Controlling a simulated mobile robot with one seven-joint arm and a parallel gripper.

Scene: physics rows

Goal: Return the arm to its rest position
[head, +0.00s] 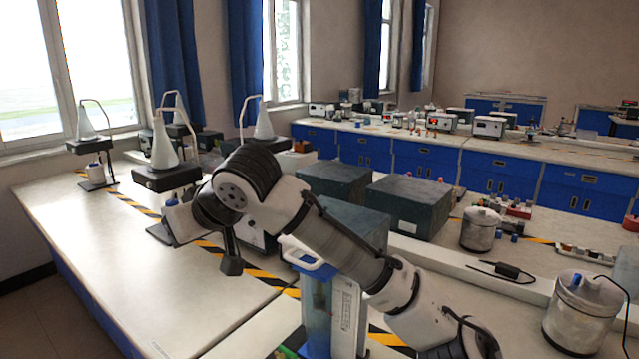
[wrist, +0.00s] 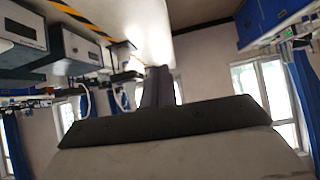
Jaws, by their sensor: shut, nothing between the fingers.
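My arm (head: 345,250) reaches from the lower right of the head view up to a bend left of centre. My gripper (head: 232,266) hangs below that bend, dark and small, in front of the striped bench edge. In the wrist view my gripper's fingers (wrist: 158,88) stand together, shut, with nothing between them. The wrist picture is turned over, so the bench (wrist: 148,30) shows at the top.
A long white bench (head: 90,215) with yellow-black tape lies left and below. Lamp-like stands (head: 165,150) and dark green boxes (head: 410,203) stand behind the arm. A blue-and-white device (head: 335,310) is close beside the arm. Metal pots (head: 480,230) stand at right.

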